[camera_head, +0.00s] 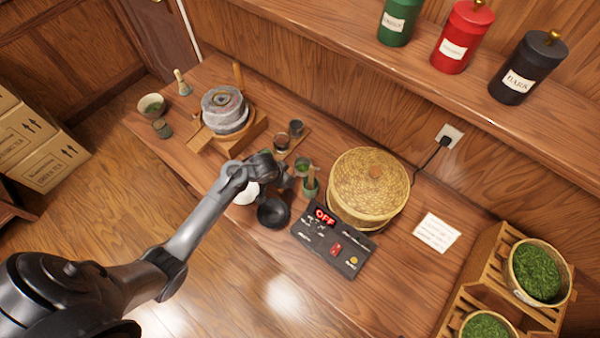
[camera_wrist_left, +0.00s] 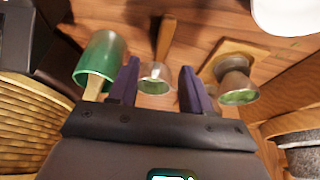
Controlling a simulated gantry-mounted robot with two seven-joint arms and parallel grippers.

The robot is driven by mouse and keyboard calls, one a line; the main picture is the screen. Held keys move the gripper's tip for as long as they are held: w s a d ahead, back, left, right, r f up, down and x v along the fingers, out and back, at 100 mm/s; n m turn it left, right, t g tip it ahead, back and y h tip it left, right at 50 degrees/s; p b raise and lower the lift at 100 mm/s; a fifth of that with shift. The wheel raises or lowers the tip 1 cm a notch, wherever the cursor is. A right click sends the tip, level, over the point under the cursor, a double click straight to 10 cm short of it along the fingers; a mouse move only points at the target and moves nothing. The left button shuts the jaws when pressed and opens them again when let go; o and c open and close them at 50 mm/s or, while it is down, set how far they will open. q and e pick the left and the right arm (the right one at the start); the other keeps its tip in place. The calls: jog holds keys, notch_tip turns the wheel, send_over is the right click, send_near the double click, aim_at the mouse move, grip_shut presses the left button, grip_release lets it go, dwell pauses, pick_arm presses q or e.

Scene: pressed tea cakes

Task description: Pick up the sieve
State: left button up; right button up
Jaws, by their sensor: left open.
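The sieve (camera_wrist_left: 154,78) is a small metal cup with a wooden handle. In the left wrist view it lies between my open fingers, with a finger on each side and its handle pointing up in the picture. I cannot tell if the fingers touch it. In the head view the sieve (camera_head: 303,166) shows greenish inside, just beyond my left gripper (camera_head: 288,180). My left gripper (camera_wrist_left: 155,85) is open in the wrist view. My right gripper is in neither view.
A green cup (camera_head: 310,188) with a wooden stick stands close beside the sieve. Small dark cups (camera_head: 296,128) stand on a wooden board. A black bowl (camera_head: 272,212), a control panel (camera_head: 335,248), a woven basket (camera_head: 368,185) and a stone mill (camera_head: 225,110) are around.

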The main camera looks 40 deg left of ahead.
aim_at(295, 175)
pick_arm(q)
jog(key=shift+b+x, duration=0.55)
jog(key=shift+x, duration=2.4)
jog(key=shift+c, duration=0.3)
grip_shut()
